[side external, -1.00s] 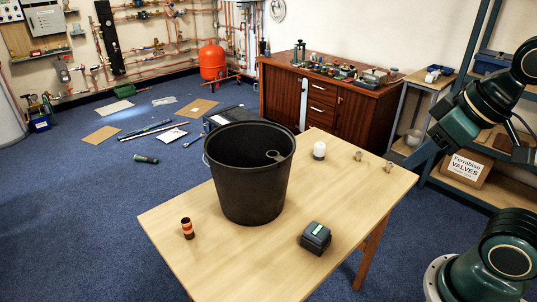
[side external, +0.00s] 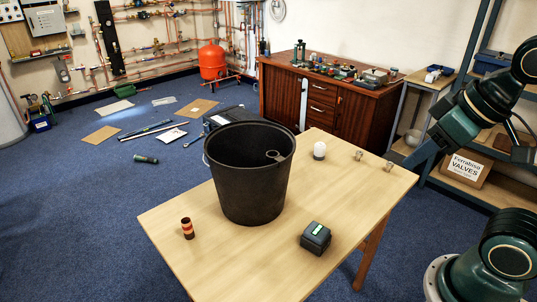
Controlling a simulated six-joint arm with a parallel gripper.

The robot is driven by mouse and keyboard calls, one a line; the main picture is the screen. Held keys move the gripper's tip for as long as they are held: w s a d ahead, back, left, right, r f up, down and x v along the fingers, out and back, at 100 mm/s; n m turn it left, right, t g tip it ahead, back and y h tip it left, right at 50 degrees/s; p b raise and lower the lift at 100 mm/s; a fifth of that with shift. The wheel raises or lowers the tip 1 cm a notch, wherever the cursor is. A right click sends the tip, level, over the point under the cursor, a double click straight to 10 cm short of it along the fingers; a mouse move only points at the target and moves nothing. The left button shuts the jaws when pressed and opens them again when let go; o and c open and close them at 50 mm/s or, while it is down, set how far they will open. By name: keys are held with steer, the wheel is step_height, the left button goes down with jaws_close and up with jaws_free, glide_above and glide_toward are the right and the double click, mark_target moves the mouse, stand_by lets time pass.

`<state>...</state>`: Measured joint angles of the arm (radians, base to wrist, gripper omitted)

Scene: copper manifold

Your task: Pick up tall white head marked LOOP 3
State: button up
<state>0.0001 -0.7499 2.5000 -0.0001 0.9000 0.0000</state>
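A small white head (side external: 319,150) stands upright on the wooden table (side external: 200,258), to the right of the large black bucket (side external: 248,185). Any marking on it is too small to read. Nothing is seen touching the white head.
The bucket stands mid-table, with a ring-shaped piece (side external: 273,155) showing at its inside. Two small metal fittings (side external: 358,155) (side external: 388,166) stand near the right corner.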

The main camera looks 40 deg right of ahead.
steer(key=o, duration=0.7)
steer(key=w, duration=0.1)
steer(key=m+g+h, duration=0.2)
steer(key=m+h, duration=0.1)
steer(key=m, duration=0.5)
glide_above(321, 145)
steer(key=s+a, duration=0.3)
step_height(321, 145, down, 22)
steer(key=shift+x, duration=4.45)
steer(key=shift+s+d+f, duration=0.15)
